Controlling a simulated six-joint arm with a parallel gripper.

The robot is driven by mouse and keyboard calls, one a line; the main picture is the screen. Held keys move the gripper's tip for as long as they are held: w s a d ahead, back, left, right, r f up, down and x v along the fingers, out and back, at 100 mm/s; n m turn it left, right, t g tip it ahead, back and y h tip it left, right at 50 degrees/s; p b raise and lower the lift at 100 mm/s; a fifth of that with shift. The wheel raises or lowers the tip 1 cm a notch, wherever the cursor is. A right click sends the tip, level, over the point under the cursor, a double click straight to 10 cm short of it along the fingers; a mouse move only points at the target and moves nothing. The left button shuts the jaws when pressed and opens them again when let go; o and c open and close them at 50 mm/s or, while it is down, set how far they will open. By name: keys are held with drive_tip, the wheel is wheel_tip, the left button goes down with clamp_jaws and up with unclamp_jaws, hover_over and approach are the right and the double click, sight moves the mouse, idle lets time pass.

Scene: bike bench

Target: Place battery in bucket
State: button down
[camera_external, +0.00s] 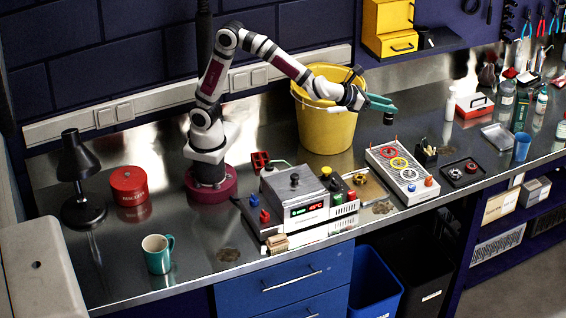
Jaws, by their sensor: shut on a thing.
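The battery is outside the bucket's rim in this view. My forearm passes in front of the bucket's upper part. The inside of the bucket is mostly hidden.
A teal mug (157,254), a red tin (129,187) and a black lamp (80,160) are at the left. Bottles and trays crowd the right.

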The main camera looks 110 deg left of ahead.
drive_tip(key=s+d+r+m+t+h, duration=0.2)
drive_tip(key=s+d+r+m+h, duration=0.3)
drive_tip(key=s+d, duration=0.65)
drive_tip(key=s+d+f+n+g+y, duration=0.3)
drive_tip(key=s+d+f+n+y, duration=0.25)
drive_tip(key=f, duration=0.55)
drive_tip(key=s+d+f+n+g+y, duration=0.35)
drive_tip(key=s+d+f, duration=0.4)
drive_tip(key=f, duration=0.25)
drive_tip(key=s+d+f+n+g+h, duration=0.2)
drive_tip(key=s+d+n+g+h, duration=0.2)
drive_tip(key=s+n+g, duration=0.7)
drive_tip(key=s+d+f+n+g+h, duration=0.2)
drive_tip(key=s+d+n+h, duration=0.25)
drive_tip(key=s, duration=1.35)
drive_tip(key=s+d+f+n+g+h, duration=0.35)
drive_tip(key=s+n+g, duration=0.45)
drive_tip(key=s, duration=0.6)
drive_tip(key=shift+n+t, duration=0.55)
drive_tip(key=shift+n, duration=0.1)
drive_tip(key=f, duration=0.4)
drive_tip(key=d+f, duration=0.1)
drive_tip(key=f, duration=0.2)
drive_tip(key=shift+s, duration=0.35)
drive_tip(key=shift+c, duration=2.4)
unclamp_jaws()
